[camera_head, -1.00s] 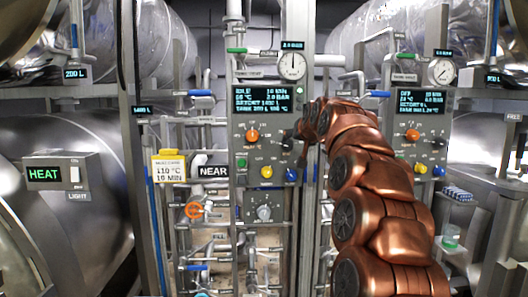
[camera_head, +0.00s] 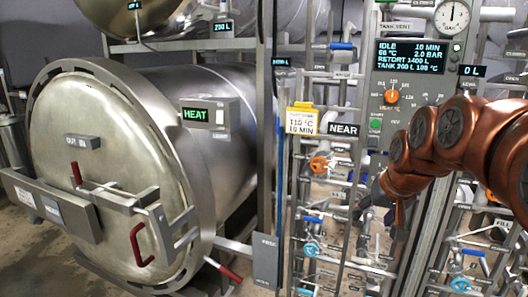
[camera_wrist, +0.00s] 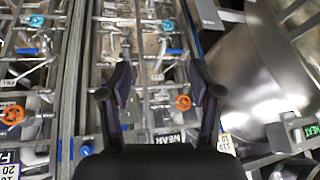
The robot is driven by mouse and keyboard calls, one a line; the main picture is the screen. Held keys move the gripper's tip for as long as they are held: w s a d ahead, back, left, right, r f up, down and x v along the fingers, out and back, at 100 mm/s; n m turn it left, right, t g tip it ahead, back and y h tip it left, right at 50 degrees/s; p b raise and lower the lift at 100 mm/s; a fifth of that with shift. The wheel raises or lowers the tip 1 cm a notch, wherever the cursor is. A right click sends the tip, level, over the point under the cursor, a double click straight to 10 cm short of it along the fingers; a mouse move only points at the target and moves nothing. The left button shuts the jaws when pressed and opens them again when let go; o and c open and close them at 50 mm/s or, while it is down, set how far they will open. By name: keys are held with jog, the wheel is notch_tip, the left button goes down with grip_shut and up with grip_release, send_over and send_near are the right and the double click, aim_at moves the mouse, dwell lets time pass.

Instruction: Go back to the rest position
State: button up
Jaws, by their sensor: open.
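My gripper (camera_wrist: 162,88) is open in the wrist view, its two dark fingers wide apart with nothing between them. The pipe rack and an orange handwheel (camera_wrist: 183,102) show behind the gap, apart from the fingers. In the head view my copper arm reaches in from the right edge. My gripper (camera_head: 372,196) is small and dark there, in front of the pipes below the control panel (camera_head: 410,80); its fingers are hard to make out. No rest position is marked in either view.
A large retort (camera_head: 105,165) with a closed round door and red handles (camera_head: 140,245) fills the left. A HEAT box (camera_head: 205,114) is on its side. Pipes, blue handwheels (camera_head: 311,250) and an orange handwheel (camera_head: 319,165) crowd the middle. Bare floor (camera_head: 30,250) shows at the lower left.

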jog(key=s+a+f+g, duration=0.2)
jog(key=s+f, duration=0.3)
jog(key=s, duration=0.5)
jog(key=s+a+f+n+g, duration=0.1)
jog(key=s+a+f+g, duration=0.1)
jog(key=s+f, duration=0.4)
jog(key=s+a+f+n+g, duration=0.1)
jog(key=s+f, duration=0.5)
jog(key=s, duration=1)
jog(key=a+g, duration=0.1)
jog(key=g, duration=0.1)
jog(key=shift+s+g, duration=0.2)
jog(key=shift+g, duration=0.1)
jog(key=shift+c, duration=0.3)
